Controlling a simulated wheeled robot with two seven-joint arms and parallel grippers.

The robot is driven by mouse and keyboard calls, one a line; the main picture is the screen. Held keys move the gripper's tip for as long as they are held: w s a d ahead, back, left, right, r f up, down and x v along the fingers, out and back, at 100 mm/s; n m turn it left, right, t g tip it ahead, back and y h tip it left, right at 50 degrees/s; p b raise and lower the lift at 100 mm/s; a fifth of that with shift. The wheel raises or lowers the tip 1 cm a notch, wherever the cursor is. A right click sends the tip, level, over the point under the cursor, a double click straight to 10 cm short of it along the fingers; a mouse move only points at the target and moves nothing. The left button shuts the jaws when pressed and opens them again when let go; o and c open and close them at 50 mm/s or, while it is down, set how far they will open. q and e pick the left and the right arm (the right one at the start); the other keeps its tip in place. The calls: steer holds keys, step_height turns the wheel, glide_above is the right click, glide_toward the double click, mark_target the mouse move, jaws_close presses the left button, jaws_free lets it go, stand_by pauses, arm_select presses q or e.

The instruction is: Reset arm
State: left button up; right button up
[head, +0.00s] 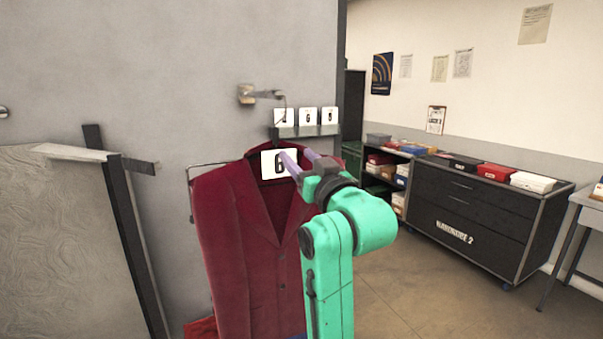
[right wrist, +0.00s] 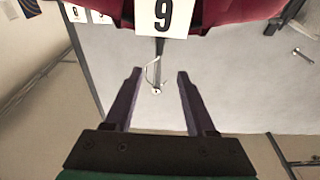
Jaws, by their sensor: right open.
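My right gripper (head: 295,157) is raised in front of the dark red jacket (head: 238,245), near its collar. In the right wrist view its two fingers (right wrist: 160,74) stand apart with nothing held between them. The jacket hangs against the grey wall, and a white card marked 6 (head: 268,163) is at its neck, beside the fingertips. In the right wrist view this card (right wrist: 150,28) shows upside down, beyond the fingertips and apart from them. A thin hook and rod (right wrist: 154,75) shows between the fingers. My arm hides part of the jacket's right side. My left gripper is in neither view.
A small ledge (head: 305,131) with several white number cards is behind the gripper, under a wall bracket (head: 247,94). A slanted panel (head: 60,245) with a dark post stands at left. A black drawer cabinet (head: 465,215) stands at right. The floor (head: 410,290) between is clear.

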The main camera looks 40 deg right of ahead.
steer(key=shift+s+a+f, duration=0.1)
steer(key=shift+s+a, duration=0.05)
steer(key=shift+s, duration=0.3)
